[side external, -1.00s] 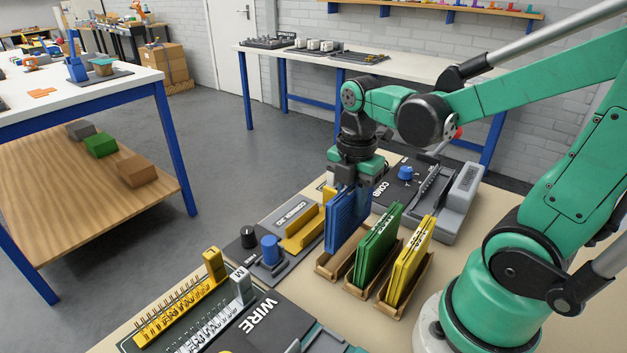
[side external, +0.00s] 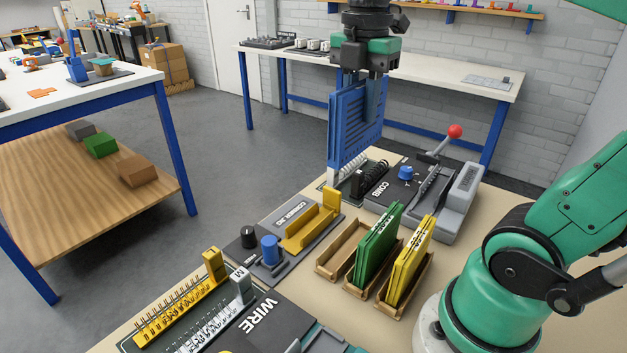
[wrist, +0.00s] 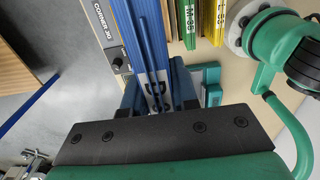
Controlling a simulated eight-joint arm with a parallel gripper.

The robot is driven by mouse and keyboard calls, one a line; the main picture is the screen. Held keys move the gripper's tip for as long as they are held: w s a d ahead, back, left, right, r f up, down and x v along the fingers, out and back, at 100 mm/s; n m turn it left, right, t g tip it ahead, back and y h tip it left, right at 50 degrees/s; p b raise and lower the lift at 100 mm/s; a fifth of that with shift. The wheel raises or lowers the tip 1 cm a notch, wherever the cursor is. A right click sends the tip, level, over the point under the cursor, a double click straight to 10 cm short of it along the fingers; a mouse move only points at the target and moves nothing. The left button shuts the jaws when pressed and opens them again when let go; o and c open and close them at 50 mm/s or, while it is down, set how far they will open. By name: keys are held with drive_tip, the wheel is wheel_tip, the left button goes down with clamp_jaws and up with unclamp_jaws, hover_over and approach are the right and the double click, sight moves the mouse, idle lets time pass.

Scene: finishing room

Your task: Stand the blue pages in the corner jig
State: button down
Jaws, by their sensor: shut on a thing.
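The blue pages (side external: 347,130) hang upright in my gripper (side external: 372,95), which is shut on their top part. They are held well above the table, in front of the comb station in the side view. In the wrist view the blue pages (wrist: 133,28) run down between the fingers of my gripper (wrist: 160,88). The corner jig (side external: 308,232) is a grey plate with a yellow corner-shaped fence. It stands empty, below and to the left of the pages. Its label also shows in the wrist view (wrist: 104,28).
An empty wooden slot (side external: 333,262) stands beside slots with green pages (side external: 377,245) and yellow pages (side external: 411,258). The comb station (side external: 425,190) with a red-knobbed lever is behind. The wire station (side external: 225,315) is at front left. Black and blue knobs (side external: 269,250) stand left of the jig's fence.

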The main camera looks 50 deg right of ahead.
drive_tip(key=shift+w+f, duration=1.4)
drive_tip(key=shift+f, duration=1.65)
drive_tip(key=shift+w+f, duration=1.35)
drive_tip(key=shift+f, duration=1.7)
drive_tip(key=shift+w+f, duration=1.4)
drive_tip(key=shift+f, duration=1.65)
drive_tip(key=shift+f, duration=0.55)
drive_tip(key=c, duration=1.1)
unclamp_jaws()
drive_tip(key=shift+o, duration=0.7)
